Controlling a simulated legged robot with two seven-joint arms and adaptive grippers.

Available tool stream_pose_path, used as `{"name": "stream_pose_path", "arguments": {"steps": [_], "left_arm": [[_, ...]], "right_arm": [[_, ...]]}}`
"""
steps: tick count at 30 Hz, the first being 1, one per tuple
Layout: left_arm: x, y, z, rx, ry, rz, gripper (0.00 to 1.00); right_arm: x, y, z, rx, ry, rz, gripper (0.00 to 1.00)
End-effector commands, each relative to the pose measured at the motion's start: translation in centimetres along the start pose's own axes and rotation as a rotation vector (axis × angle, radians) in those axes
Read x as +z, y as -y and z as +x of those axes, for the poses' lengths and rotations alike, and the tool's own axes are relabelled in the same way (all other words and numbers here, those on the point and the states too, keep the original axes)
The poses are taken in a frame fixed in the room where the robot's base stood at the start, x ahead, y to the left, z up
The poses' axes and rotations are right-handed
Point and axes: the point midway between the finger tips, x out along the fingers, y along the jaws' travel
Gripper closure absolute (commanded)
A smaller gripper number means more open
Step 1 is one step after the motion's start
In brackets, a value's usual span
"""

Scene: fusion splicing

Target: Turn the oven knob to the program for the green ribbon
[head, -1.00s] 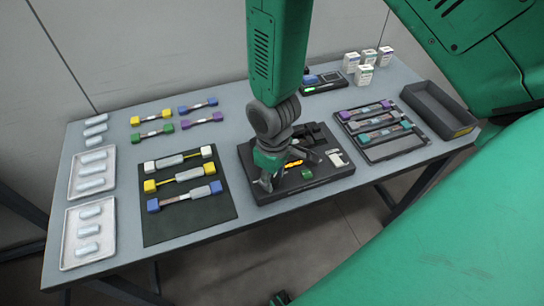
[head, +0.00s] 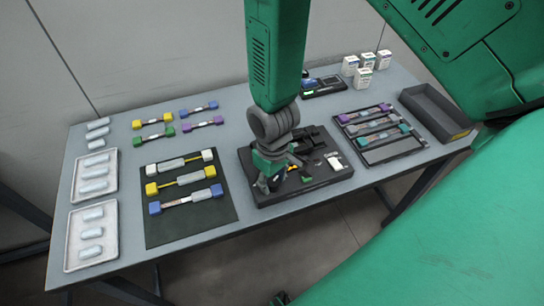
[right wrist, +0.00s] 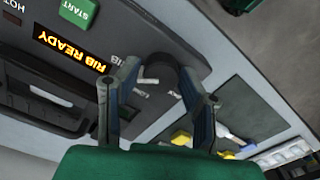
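The dark splicer unit (head: 325,178) with the oven stands mid-table. The right wrist view shows its panel: a green START button (right wrist: 78,12), an orange display (right wrist: 72,50) reading "RIB READY", and a dark round knob (right wrist: 176,72) with white marks beside it. My right gripper (head: 268,184) is low over the unit's left part. Its two fingers (right wrist: 158,84) are apart with the knob near and between their tips; I cannot tell whether they touch it. A ribbon with green ends (head: 154,136) lies at the back left. My left gripper is not clearly seen.
A dark mat (head: 222,212) holds white, yellow and blue-ended pieces. Two white trays (head: 70,240) stand at the left. A rack (head: 368,160) of ribbons, a black bin (head: 440,118) and small white boxes (head: 363,78) are at the right.

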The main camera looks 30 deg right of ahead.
Motion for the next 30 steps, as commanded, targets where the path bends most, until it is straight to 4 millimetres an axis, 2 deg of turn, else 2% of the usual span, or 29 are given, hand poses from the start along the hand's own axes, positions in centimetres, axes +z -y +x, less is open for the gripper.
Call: {"name": "stream_pose_path", "arguments": {"steps": [10,14,24,30], "left_arm": [[0.1,0.0,0.0,0.000,-0.002,0.000,1.00],[0.2,0.0,-0.1,0.000,-0.002,0.000,1.00],[0.2,0.0,-0.1,0.000,-0.003,0.000,1.00],[0.2,0.0,-0.1,0.000,-0.003,0.000,1.00]], "right_arm": [[0.0,0.0,-0.1,-0.001,0.001,-0.002,0.51],[0.0,0.0,-1.1,-0.001,0.001,-0.002,0.51],[-0.2,0.0,-8.0,0.000,-0.003,-0.001,0.51],[-0.2,0.0,-10.9,0.000,-0.001,0.000,0.51]]}}
